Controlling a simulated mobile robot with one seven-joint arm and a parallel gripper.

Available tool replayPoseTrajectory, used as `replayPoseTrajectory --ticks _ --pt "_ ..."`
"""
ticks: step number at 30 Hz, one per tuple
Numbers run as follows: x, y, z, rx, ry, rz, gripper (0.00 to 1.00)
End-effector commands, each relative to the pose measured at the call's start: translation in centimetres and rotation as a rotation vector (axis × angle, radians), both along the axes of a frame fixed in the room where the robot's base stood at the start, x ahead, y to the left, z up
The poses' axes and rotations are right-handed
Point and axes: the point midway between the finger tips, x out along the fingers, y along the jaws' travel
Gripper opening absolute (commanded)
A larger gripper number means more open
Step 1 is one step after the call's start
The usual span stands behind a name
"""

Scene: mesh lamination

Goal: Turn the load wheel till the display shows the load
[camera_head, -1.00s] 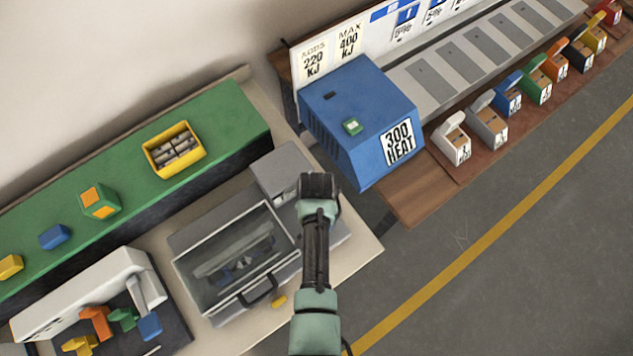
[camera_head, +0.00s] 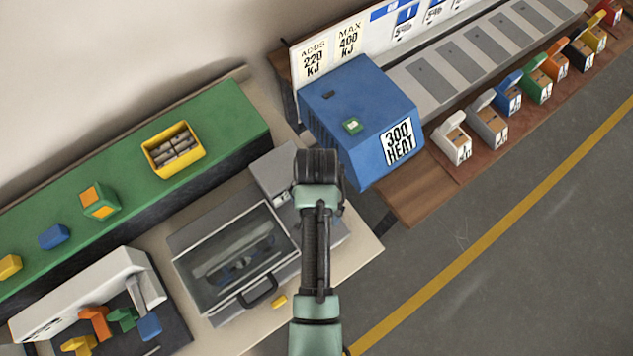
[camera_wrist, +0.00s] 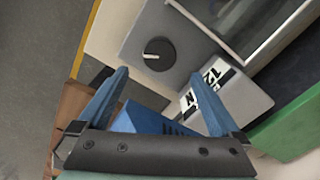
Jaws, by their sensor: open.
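A round dark knob with a white mark (camera_wrist: 158,54), which looks like the load wheel, sits on the grey box (camera_wrist: 140,35) in the wrist view. The knob appears beyond the gap between the fingertips, apart from both. In the head view the grey box (camera_head: 268,172) is partly behind my arm, and the knob is hidden.
A grey case with a clear lid and black handle (camera_head: 235,265) adjoins the box. A blue heater block (camera_head: 350,110) stands at its upper right. A green shelf (camera_head: 225,115) with a yellow bin (camera_head: 150,150) lies behind. Open floor (camera_head: 470,290) is at right.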

Motion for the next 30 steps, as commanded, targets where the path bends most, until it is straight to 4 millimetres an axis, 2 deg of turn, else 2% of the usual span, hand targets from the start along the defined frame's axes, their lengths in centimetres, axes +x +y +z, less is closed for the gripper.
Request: replayPoseTrajectory --ticks 4,10,30 --pt "0.1 0.0 2.4 0.0 -0.004 0.0 1.0" --pt "0.0 0.0 4.1 0.0 -0.001 0.0 1.0" --pt "0.0 0.0 4.4 0.0 0.0 0.0 1.0"
